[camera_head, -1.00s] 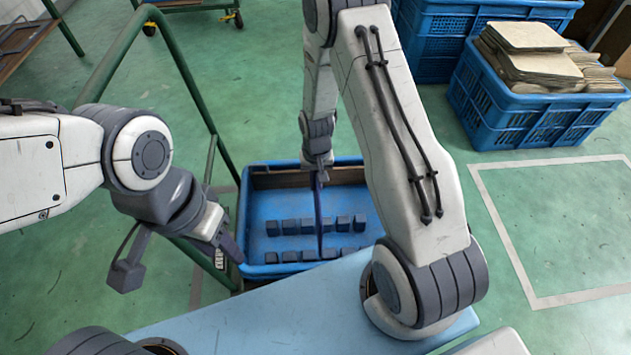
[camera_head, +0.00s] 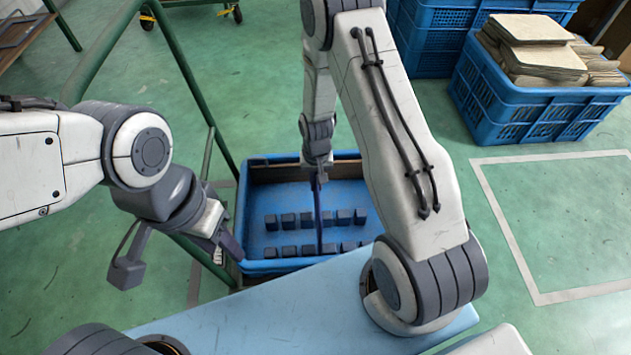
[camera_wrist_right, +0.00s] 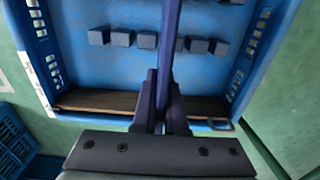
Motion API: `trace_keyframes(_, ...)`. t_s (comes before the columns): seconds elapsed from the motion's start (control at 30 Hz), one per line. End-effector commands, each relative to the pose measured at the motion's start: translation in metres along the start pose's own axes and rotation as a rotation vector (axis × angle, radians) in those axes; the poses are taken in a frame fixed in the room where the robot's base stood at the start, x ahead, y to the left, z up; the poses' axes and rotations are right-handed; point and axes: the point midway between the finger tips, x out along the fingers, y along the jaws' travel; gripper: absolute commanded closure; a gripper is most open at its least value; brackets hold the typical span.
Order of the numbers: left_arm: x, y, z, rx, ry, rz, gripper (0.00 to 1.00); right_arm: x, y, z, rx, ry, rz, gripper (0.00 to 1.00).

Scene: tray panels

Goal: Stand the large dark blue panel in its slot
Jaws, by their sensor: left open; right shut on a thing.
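The large dark blue panel (camera_head: 318,214) shows as a thin upright strip, edge-on, over the blue tray (camera_head: 230,252). My right gripper (camera_head: 317,176) is shut on the panel's far part. In the right wrist view the panel (camera_wrist_right: 171,35) runs up from between my right fingers (camera_wrist_right: 165,98). Small dark blocks (camera_head: 288,221) form two rows on the tray floor, and the panel passes among them. I cannot tell whether its lower edge touches the floor or sits between blocks. My left gripper (camera_head: 178,260) is open and empty, left of the tray.
A brown wooden strip (camera_wrist_right: 95,101) lies along the tray's far end. A light blue surface (camera_head: 260,310) is in front of the tray. A green metal frame (camera_head: 170,60) stands at left. Blue crates (camera_head: 530,115) stand at back right, one holding boards.

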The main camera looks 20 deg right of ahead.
Motion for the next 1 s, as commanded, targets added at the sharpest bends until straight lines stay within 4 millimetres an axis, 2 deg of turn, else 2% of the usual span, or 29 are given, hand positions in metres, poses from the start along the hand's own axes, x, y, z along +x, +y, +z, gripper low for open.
trace_keyframes(0.7, 0.018, -0.001, 0.001, 0.000, 0.000, 0.000, 0.55, 0.029, 0.000, 0.000, 0.000, 0.001, 0.000, 1.00)
trace_keyframes(1.0, 0.017, -0.001, 0.001, 0.000, 0.000, 0.000, 0.55, 0.030, 0.000, 0.000, 0.000, 0.001, 0.000, 1.00)
